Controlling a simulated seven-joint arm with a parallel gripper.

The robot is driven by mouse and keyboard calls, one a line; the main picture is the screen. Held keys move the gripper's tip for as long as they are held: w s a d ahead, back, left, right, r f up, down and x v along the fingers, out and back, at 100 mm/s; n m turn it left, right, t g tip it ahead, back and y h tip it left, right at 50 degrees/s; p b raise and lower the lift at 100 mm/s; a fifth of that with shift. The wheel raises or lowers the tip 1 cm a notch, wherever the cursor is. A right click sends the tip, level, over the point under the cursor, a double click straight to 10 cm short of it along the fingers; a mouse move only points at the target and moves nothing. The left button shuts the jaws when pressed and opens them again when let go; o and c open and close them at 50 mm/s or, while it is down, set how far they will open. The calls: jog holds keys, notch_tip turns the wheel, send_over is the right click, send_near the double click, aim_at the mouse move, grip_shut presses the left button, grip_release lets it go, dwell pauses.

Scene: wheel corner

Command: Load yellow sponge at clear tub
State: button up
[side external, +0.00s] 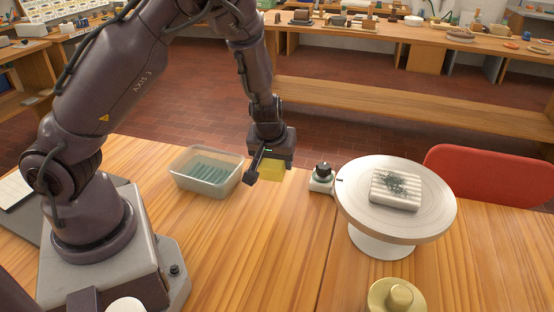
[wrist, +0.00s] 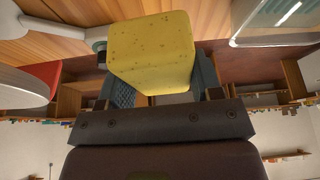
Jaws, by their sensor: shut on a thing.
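The yellow sponge (side external: 272,170) is held in my gripper (side external: 268,172), above the wooden table. In the wrist view the sponge (wrist: 150,52) sits between the two fingers of my gripper (wrist: 160,75), and its pored face fills the space between them. The clear tub (side external: 206,172) stands on the table to the left of the sponge, with greenish ridges visible inside its bottom. Part of the tub also shows at the upper right of the wrist view (wrist: 275,20). The sponge is outside the tub, to its right.
A round white wheel (side external: 350,205) stands to the right, bearing a ridged white block (side external: 395,190) with dark green bits. A small dark-topped jar (side external: 321,178) is beside the wheel. A brass-coloured knobbed piece (side external: 397,296) is at the front. The front middle of the table is clear.

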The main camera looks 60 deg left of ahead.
jog(key=s+a+n+g, duration=0.1)
jog(key=s+a+n, duration=0.3)
jog(key=a, duration=0.5)
jog(key=n+g+y, duration=0.1)
jog(key=n+g, duration=0.1)
jog(key=n, duration=0.2)
send_over(206, 173)
jog(key=d, duration=0.2)
jog(key=f, duration=0.1)
jog(key=shift+a+f+n, duration=0.25)
jog(key=shift+f+n, duration=0.1)
jog(key=shift+n, duration=0.05)
jog(key=shift+w+f, duration=0.1)
jog(key=shift+f, duration=2.65)
jog(key=shift+f, duration=0.6)
jog(key=shift+r, duration=0.1)
notch_tip(206, 173, up, 7)
